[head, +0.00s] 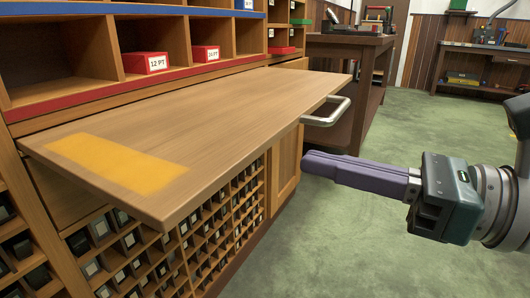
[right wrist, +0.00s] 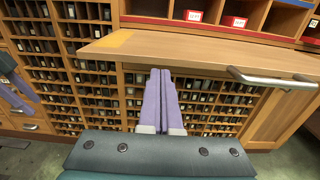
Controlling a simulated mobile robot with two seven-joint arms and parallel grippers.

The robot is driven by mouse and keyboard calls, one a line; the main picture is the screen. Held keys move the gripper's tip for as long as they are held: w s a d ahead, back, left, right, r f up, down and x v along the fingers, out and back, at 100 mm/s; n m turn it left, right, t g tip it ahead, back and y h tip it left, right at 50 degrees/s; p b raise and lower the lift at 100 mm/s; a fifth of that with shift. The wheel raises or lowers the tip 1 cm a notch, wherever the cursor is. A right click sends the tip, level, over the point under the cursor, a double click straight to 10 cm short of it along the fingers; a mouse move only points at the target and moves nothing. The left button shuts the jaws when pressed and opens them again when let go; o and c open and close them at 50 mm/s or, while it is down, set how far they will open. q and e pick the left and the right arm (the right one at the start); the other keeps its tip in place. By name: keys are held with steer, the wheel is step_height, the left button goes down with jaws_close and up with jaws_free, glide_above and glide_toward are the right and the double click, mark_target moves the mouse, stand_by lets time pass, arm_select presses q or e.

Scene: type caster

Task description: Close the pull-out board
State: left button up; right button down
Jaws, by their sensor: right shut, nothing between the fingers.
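The pull-out board (head: 200,120) is a wide wooden slab that sticks out from the cabinet, with a yellow patch near its left end. It also shows in the right wrist view (right wrist: 200,48). A metal bar handle (head: 328,113) shows near its right end, and also in the right wrist view (right wrist: 270,78). My right gripper (head: 306,165) is shut and empty, its purple fingers pointing left toward the cabinet, below the handle. In the right wrist view its fingertips (right wrist: 160,74) appear just below the board's front edge, left of the handle. No contact is clear. My left gripper is not in the head view.
The cabinet has open shelves above with red boxes (head: 144,63) and a grid of small compartments (head: 205,228) below the board. A dark wooden table (head: 350,60) stands behind. Green floor (head: 330,240) in front is clear.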

mark_target(261, 149)
steer(key=x, duration=0.4)
steer(key=shift+w+a, duration=0.25)
steer(key=shift+a, duration=0.1)
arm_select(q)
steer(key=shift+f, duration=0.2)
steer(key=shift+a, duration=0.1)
arm_select(e)
steer(key=shift+a, duration=0.1)
